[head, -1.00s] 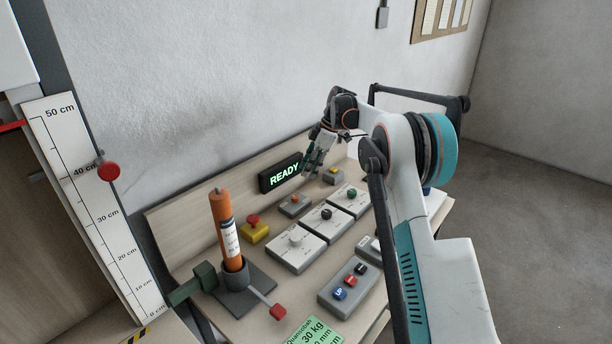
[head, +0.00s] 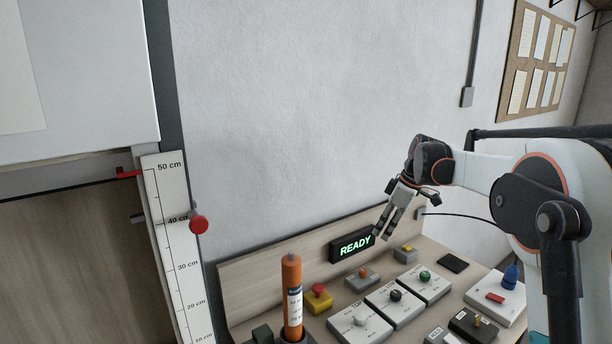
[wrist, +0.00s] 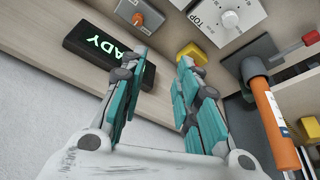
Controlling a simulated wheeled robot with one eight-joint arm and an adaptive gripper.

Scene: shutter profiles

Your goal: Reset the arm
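My gripper (head: 388,224) hangs above the back right part of the control bench, fingers pointing down, near the lit READY display (head: 352,246). In the wrist view my gripper (wrist: 160,82) has its two teal-padded fingers spread apart with nothing between them. The READY display also shows in the wrist view (wrist: 108,52), just beyond the left finger. My arm reaches in from the right side of the head view.
The bench holds an orange cylinder (head: 292,300), a yellow box with a red button (head: 318,297), and several knob boxes, one with a green knob (head: 425,276). A height scale (head: 178,250) with a red ball (head: 198,224) stands left.

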